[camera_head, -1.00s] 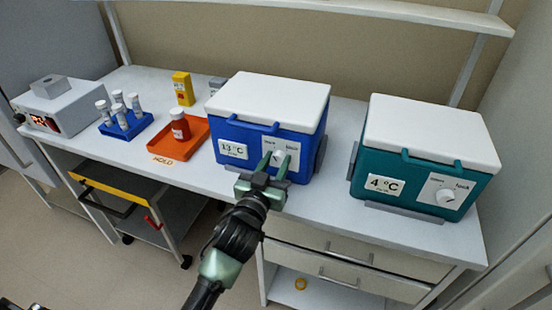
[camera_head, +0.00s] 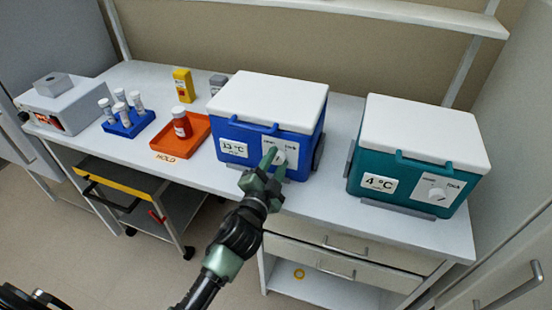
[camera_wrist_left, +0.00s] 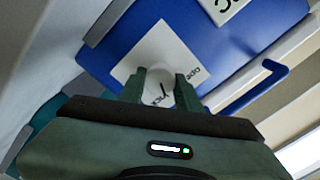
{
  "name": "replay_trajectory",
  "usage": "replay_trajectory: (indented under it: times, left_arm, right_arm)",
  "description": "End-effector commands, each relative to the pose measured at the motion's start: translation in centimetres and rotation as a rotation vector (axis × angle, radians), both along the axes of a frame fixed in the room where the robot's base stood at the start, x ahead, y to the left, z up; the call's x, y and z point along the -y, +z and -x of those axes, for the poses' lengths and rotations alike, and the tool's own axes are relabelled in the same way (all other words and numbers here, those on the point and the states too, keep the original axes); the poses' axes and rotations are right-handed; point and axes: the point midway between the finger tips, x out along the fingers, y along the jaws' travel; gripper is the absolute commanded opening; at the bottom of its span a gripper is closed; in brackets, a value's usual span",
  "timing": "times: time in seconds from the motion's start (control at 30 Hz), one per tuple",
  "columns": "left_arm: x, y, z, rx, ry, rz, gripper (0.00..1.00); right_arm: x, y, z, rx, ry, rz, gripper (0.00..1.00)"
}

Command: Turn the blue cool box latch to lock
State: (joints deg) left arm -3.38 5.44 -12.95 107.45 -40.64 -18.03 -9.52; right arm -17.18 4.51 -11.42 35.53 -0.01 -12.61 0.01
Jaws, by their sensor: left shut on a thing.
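The blue cool box (camera_head: 232,125) stands on the bench with its white lid closed and a "13 °C" label on its front. Its latch (camera_wrist_left: 160,80) is a round white knob with a dark line, on a white plate (camera_wrist_left: 190,50) with lettering. My left gripper (camera_head: 272,160) is at the front of the box, shut on the latch knob. In the left wrist view the two green fingers (camera_wrist_left: 160,88) sit either side of the knob, and the picture is rolled well over. The fingers hide part of the knob and plate. My right gripper is not in view.
A teal cool box (camera_head: 400,160) marked "4 °C" stands to the right. An orange tray (camera_head: 197,128) with a red-brown bottle (camera_head: 182,124) and a blue rack (camera_head: 128,132) of vials lie left. A cart (camera_head: 180,205) stands below the bench.

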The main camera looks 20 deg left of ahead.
Motion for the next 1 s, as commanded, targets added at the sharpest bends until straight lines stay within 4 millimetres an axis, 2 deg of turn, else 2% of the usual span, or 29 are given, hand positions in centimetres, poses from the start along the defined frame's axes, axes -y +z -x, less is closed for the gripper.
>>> replay_trajectory:
  times: [0.2, 0.5, 1.0]
  left_arm:
    - [0.09, 0.05, -0.01, 0.005, -0.002, -0.175, 0.00]
    - [0.09, 0.00, -0.01, 0.011, -0.002, -0.334, 0.00]
    - [0.08, -0.06, -0.01, 0.012, -0.001, -0.395, 0.00]
  right_arm:
    - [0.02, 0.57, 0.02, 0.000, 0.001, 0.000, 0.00]
    - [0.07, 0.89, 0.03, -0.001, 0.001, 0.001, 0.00]
    - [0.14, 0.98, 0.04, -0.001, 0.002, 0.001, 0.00]
